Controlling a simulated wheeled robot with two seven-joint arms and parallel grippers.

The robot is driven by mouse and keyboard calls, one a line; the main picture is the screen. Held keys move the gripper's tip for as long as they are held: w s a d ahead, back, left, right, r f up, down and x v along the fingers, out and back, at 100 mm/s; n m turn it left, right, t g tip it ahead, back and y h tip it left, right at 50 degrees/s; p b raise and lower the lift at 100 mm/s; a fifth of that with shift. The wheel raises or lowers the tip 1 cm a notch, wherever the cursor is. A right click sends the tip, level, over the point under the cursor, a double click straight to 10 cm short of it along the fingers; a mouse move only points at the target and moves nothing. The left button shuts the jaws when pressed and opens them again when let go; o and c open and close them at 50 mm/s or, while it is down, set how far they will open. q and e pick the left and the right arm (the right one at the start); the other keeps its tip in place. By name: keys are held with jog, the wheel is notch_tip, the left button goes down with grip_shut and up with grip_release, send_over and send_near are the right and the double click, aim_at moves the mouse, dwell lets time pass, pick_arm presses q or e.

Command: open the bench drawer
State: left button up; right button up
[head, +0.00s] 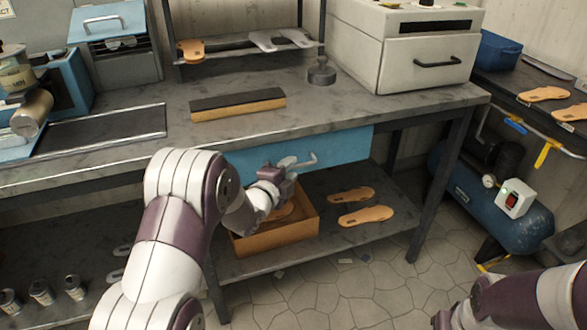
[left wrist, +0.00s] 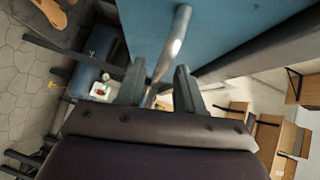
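The bench drawer has a blue front (head: 340,150) under the grey bench top and looks flush with the bench. Its metal bar handle (head: 308,161) stands out from the front. The left wrist view also shows the blue drawer front (left wrist: 230,25) and the handle (left wrist: 176,42). My left gripper (head: 289,166) is at the handle. Its two fingers (left wrist: 160,85) are apart, with the handle bar running between them; I cannot tell whether they touch it. My right arm is at the lower right of the head view, away from the bench; its fingers are not clear.
A cardboard box (head: 278,238) and orange soles (head: 364,215) lie on the lower shelf below the drawer. A dark-topped wooden block (head: 238,104) and a white oven-like machine (head: 420,62) stand on the bench. A blue compressor (head: 520,220) stands at right. The floor in front is mostly clear.

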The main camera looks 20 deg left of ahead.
pick_arm(q)
jog(key=shift+x, duration=1.25)
grip_shut()
jog(key=shift+s+f, duration=0.1)
